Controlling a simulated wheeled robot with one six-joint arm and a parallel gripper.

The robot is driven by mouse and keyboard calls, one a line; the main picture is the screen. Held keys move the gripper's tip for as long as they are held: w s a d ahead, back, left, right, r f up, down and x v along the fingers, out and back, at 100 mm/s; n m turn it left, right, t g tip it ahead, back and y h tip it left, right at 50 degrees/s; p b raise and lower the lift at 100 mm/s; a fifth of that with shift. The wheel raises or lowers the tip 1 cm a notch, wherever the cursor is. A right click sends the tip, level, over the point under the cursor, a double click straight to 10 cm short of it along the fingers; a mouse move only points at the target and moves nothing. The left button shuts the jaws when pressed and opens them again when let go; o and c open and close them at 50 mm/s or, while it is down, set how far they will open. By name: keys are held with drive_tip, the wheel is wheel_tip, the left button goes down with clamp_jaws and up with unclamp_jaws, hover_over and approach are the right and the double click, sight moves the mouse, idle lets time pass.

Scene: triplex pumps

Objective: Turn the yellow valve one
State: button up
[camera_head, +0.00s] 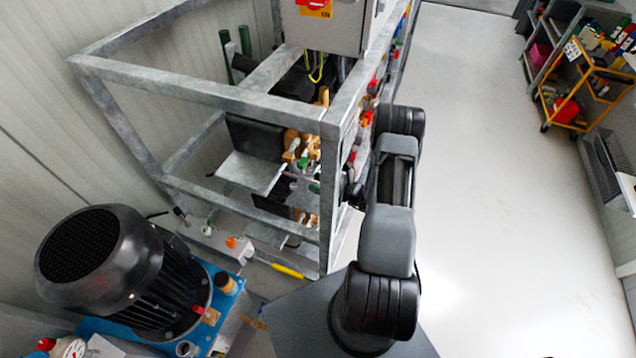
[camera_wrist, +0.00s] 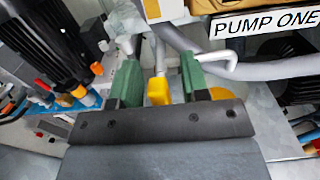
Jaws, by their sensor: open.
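A yellow valve handle (camera_wrist: 158,91) shows in the wrist view between the two green fingers of my gripper (camera_wrist: 159,78). My gripper is open, with one finger on each side of the handle. A gap shows on both sides, and I cannot tell how deep the handle sits between the fingers. Another yellow part (camera_wrist: 222,93) shows just right of the right finger, partly covered by my gripper. In the head view my arm reaches to the right side of the metal frame, and the fingers and that handle are hidden there.
A "PUMP ONE" label (camera_wrist: 265,22) sits at the upper right in the wrist view, with a grey pipe beside it. The galvanised frame (camera_head: 328,200) stands left of my arm. A black motor (camera_head: 120,265) is lower left. The floor (camera_head: 500,180) at right is clear.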

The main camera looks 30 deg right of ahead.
drive_tip(key=v, duration=1.3)
drive_tip(key=shift+s+d, duration=0.25)
drive_tip(key=shift+s, duration=0.1)
drive_tip(key=shift+a, duration=0.1)
